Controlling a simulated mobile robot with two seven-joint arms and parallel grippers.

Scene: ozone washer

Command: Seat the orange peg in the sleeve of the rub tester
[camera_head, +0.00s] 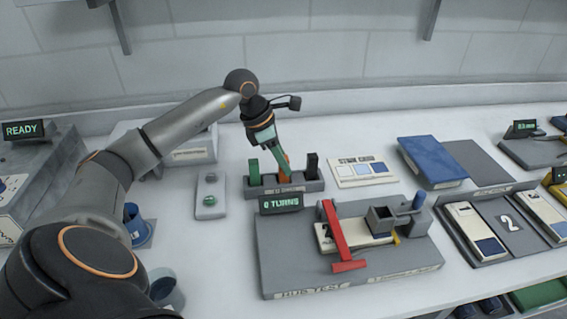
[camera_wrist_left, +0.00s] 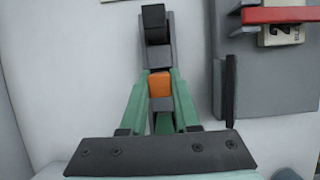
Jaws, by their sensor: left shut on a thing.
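The orange peg (camera_head: 286,165) stands in the grey peg rack (camera_head: 305,188), between a green peg (camera_head: 253,171) and a black peg (camera_head: 312,166). My left gripper (camera_head: 283,160) comes down over the rack with its green fingers shut on the orange peg. In the left wrist view the orange peg (camera_wrist_left: 160,84) shows between the fingers (camera_wrist_left: 160,95), with grey rack around it. The rub tester (camera_head: 285,262) lies just in front of the rack. Its open square sleeve (camera_head: 381,222) looks empty. My right gripper is not in view.
The tester carries a red clamp bar (camera_head: 336,232), a blue-topped post (camera_head: 418,201) and a "0 TURNS" display (camera_head: 281,202). A label card (camera_head: 361,172) and a blue pad (camera_head: 432,160) lie right of the rack. A small grey box (camera_head: 210,195) stands left.

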